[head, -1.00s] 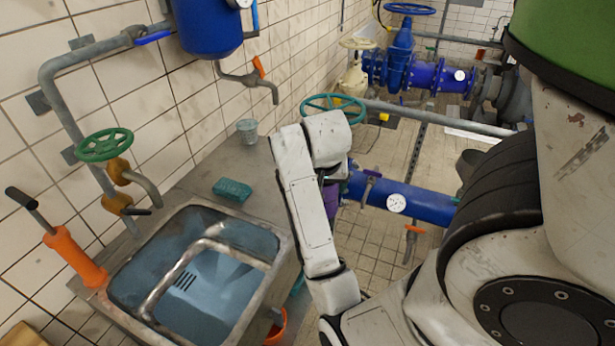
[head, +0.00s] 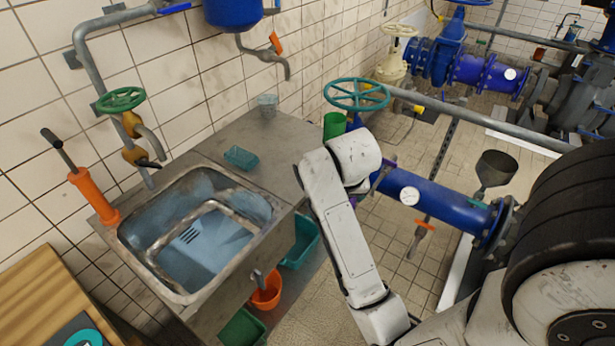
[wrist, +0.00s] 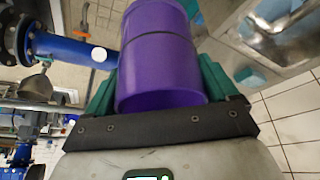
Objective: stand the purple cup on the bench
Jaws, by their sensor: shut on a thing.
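The purple cup (wrist: 160,60) fills the upper middle of the wrist view, between the teal fingers of my gripper (wrist: 158,86). The gripper is shut on it. A dark ring runs around the cup, and its far end is cut off by the picture's edge. In the head view my white arm hides the gripper and nearly all of the cup. A wooden bench top (head: 38,285) shows at the lower left of the head view, partly cut off. A dark mat with a teal round thing (head: 82,342) lies on it.
The steel sink counter (head: 255,150) stands between my arm and the wooden top. It bears a teal dish (head: 241,157) and a clear cup (head: 267,104). Orange (head: 267,290) and teal bins (head: 301,242) sit beneath. Blue pipes (head: 435,197) lie right.

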